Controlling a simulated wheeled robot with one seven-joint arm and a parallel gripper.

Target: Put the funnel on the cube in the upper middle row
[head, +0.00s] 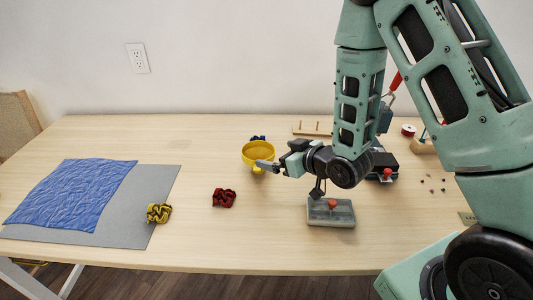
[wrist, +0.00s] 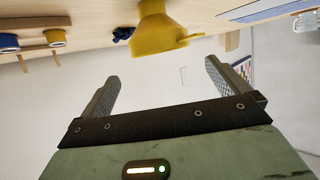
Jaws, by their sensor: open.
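The yellow funnel (head: 257,151) is near the middle of the table in the head view, wide mouth up and spout down. It also shows at the top of the wrist view (wrist: 158,38), with a small tab on its rim. My gripper (head: 265,164) is beside the funnel at its right front, overlapping it in the head view. In the wrist view my gripper (wrist: 161,70) has its two fingers wide apart with nothing between them. I cannot make out a plain cube or the row named. What the spout rests on is unclear.
A blue cloth (head: 75,192) lies on a grey mat (head: 160,185) at left. A grey box with a red knob (head: 331,218) stands in front of my arm.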

